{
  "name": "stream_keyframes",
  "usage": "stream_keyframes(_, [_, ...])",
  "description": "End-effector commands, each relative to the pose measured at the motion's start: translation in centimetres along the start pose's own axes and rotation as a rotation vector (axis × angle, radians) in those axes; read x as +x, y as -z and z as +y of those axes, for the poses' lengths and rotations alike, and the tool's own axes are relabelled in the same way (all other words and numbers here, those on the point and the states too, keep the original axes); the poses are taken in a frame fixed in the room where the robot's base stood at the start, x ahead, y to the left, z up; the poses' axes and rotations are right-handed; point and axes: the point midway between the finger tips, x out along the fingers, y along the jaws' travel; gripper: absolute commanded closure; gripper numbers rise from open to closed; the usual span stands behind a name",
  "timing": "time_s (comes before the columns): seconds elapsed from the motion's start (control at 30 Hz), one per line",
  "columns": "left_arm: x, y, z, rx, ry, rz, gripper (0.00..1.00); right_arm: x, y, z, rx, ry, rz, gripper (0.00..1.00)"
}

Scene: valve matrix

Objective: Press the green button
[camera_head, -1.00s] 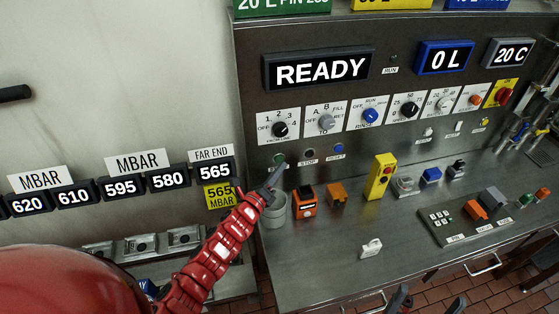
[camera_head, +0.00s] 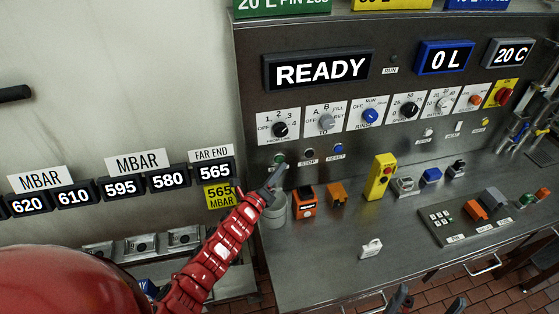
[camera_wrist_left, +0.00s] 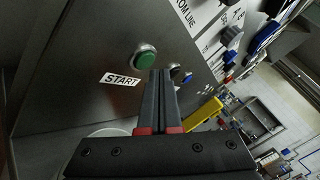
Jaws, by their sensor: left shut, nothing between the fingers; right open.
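The round green button (camera_wrist_left: 146,58) sits on the grey panel just above a START label (camera_wrist_left: 120,79) in the left wrist view. In the head view the button (camera_head: 280,158) is small, at the panel's lower left. My left gripper (camera_head: 282,168) is shut and empty, its tip just below and beside the button in the head view. In the left wrist view its closed fingers (camera_wrist_left: 161,75) point at the panel to the right of and below the button; contact cannot be seen. My right gripper (camera_head: 428,303) shows only dark finger tips at the bottom edge, apart and empty.
A STOP button (camera_head: 308,152) and a blue RESET button (camera_head: 339,148) sit right of the green one. A grey pot (camera_head: 273,212) stands under my left gripper. An orange device (camera_head: 304,203) and yellow box (camera_head: 380,176) stand on the counter. The display (camera_head: 318,69) reads READY.

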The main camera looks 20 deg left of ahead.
Motion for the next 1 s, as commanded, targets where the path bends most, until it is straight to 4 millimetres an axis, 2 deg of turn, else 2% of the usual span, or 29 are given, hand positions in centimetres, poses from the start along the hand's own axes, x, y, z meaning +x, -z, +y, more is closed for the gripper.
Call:
stream_keyframes(0.57, [0.0,0.0,0.0,0.000,0.000,0.000,1.00,0.0,0.0,0.0,0.000,0.000,0.000,0.00])
stream_keyframes(1.0, [0.6,-0.4,0.5,0.000,0.000,0.000,1.00,-1.0,-0.2,-0.1,0.000,0.000,0.000,0.00])
